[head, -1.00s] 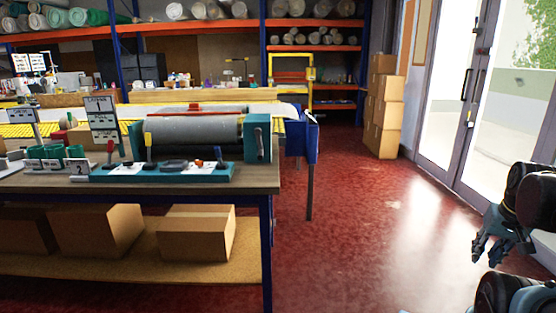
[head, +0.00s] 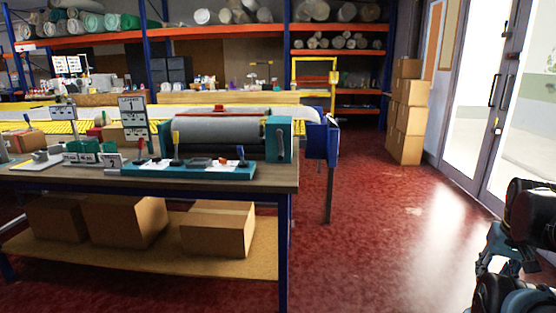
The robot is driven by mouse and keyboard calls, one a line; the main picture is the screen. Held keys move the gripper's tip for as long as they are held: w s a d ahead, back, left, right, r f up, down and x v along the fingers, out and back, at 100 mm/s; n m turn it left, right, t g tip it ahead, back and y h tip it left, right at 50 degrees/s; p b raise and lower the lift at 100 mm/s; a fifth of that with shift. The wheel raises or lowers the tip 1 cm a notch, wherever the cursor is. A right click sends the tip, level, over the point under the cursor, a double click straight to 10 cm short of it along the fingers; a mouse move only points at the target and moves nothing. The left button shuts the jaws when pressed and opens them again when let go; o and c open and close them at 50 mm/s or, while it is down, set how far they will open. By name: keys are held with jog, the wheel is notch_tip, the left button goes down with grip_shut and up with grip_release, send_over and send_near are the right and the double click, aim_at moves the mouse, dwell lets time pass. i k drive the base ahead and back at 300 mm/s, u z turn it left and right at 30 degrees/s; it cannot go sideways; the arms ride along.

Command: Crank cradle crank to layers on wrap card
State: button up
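The teal cradle (head: 285,154) stands at the right end of the near workbench, with a grey roll (head: 215,131) lying across it. A dark crank (head: 281,140) shows on its right end plate. An upright white card with dark print (head: 133,113) stands left of the roll; its text is too small to read, and I cannot tell if it is the wrap card. My gripper (head: 486,266) is at the lower right, far from the bench, partly hidden by my own arm. Its fingers are too unclear to judge; nothing shows held in it.
A teal tray with upright handles (head: 190,169) lies in front of the roll on the workbench (head: 270,183). Cardboard boxes (head: 217,229) sit on its lower shelf. A blue box on a post (head: 322,142) stands just right of the cradle. The red floor right of the bench is clear.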

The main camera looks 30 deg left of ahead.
aim_at(279, 133)
jog(key=k, duration=1.05)
jog(key=u, duration=0.45)
jog(key=i, duration=1)
jog(key=z, duration=0.05)
